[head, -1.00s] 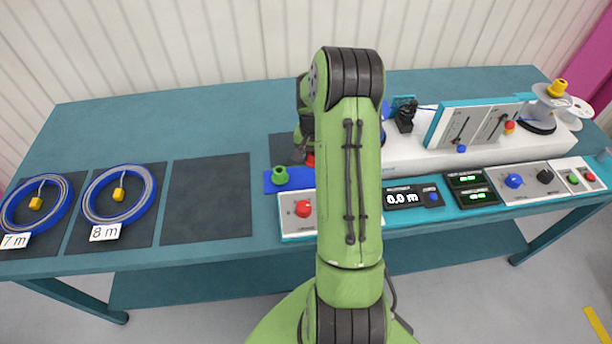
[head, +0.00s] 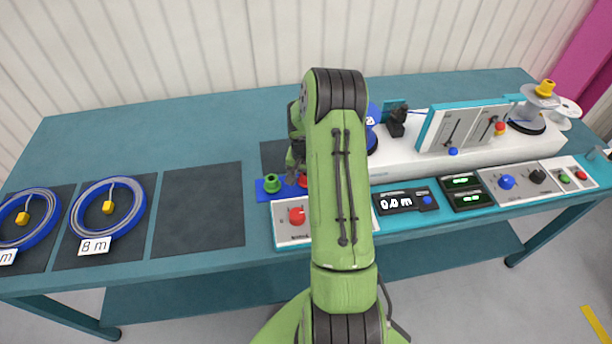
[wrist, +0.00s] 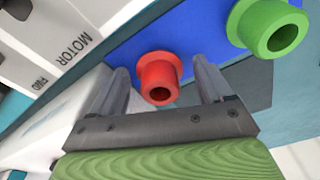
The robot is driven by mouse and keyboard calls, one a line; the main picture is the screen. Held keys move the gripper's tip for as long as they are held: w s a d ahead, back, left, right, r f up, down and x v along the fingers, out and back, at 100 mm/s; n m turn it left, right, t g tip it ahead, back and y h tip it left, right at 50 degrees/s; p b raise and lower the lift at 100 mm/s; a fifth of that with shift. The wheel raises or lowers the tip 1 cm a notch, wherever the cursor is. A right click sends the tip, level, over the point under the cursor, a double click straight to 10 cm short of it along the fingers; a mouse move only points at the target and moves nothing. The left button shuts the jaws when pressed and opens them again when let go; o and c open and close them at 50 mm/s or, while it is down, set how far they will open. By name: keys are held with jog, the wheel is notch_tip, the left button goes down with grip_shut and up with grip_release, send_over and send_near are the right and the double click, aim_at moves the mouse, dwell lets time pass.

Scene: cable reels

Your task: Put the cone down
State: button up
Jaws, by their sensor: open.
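The red cone (wrist: 158,78) stands on the blue plate (wrist: 205,40), beside the green cone (wrist: 268,27). My gripper (wrist: 163,82) is open, with one finger on each side of the red cone; I cannot tell whether either finger touches it. In the head view, the green cone (head: 271,183) stands on the left of the blue plate (head: 262,194). The red cone (head: 303,181) shows only in part there, as my arm covers much of it. My gripper (head: 296,160) is just above it, partly hidden.
A grey box with a red knob (head: 297,216) stands in front of the plate. A white machine (head: 410,165) is to the right. A yellow cone (head: 546,88) tops a reel at far right. Blue cable coils (head: 72,222) lie left; a dark mat (head: 200,205) is empty.

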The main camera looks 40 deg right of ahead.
aim_at(305, 177)
notch_tip(305, 177, up, 12)
jog(key=a+p, duration=0.1)
jog(key=p, duration=0.1)
jog(key=s+a+r+n+t, duration=0.2)
jog(key=s+a+r+n, duration=0.15)
jog(key=a+r, duration=0.85)
jog(key=s+a+r+n+t, duration=0.1)
jog(key=s+a+r+n, duration=0.1)
jog(key=s+a, duration=0.2)
jog(key=s+a+r+n+t, duration=0.1)
jog(key=s+a+n, duration=0.2)
jog(key=s+a, duration=0.2)
jog(key=s+a+r+n+y, duration=0.1)
jog(key=s+a+r+n, duration=0.1)
jog(key=s+a, duration=0.3)
jog(key=shift+s+a+r+n+t, duration=0.2)
jog(key=shift+s+r+n+t, duration=0.2)
jog(key=shift+s, duration=0.5)
